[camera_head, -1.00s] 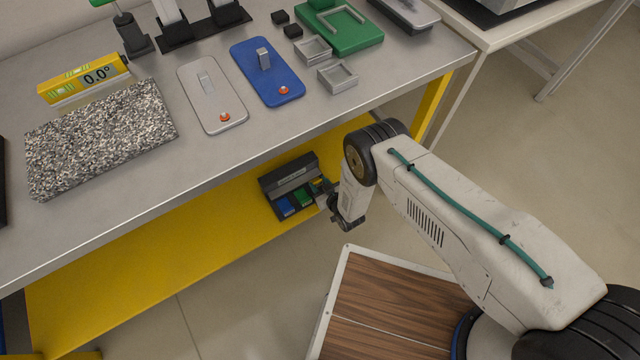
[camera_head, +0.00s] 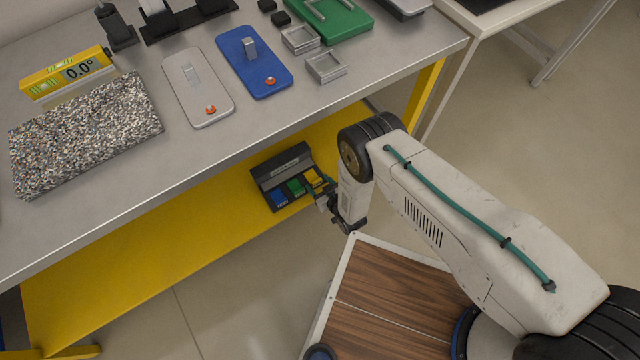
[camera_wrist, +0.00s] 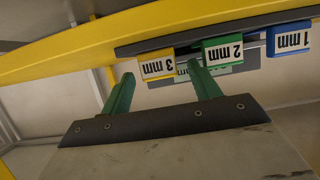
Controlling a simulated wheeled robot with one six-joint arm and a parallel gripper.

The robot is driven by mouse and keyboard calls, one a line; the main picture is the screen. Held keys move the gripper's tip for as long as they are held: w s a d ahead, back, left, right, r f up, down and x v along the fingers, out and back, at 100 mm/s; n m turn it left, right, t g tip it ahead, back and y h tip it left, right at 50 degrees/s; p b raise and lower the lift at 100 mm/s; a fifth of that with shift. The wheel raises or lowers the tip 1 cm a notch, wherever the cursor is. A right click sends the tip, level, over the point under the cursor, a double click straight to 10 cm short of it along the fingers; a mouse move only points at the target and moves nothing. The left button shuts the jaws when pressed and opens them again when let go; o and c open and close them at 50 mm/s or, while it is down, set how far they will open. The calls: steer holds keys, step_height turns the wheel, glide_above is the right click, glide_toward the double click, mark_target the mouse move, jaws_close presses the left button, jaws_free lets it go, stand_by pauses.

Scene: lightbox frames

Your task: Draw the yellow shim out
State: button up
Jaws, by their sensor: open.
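The yellow shim (camera_wrist: 157,64), marked "3 mm", sticks out of a dark holder (camera_wrist: 220,37) beside a green "2 mm" shim (camera_wrist: 222,50) and a blue "1 mm" shim (camera_wrist: 289,38). In the head view the yellow shim (camera_head: 313,177) is at the right end of the holder (camera_head: 281,163) on the low yellow shelf. My gripper (camera_wrist: 160,77) is open, with its two green fingers apart and nothing between them. The yellow shim's labelled end lies just beyond the fingertips, between them in the wrist view. I cannot tell whether they touch. In the head view my gripper (camera_head: 322,193) is beside the holder.
The grey tabletop (camera_head: 200,145) overhangs the yellow shelf (camera_head: 150,245). It carries a speckled slab (camera_head: 85,135), a yellow level (camera_head: 68,73), a grey plate (camera_head: 197,88) and a blue plate (camera_head: 253,62). Open floor lies in front of the shelf.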

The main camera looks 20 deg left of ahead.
steer(key=v, duration=0.7)
steer(key=shift+s+d, duration=0.2)
steer(key=shift+d, duration=0.1)
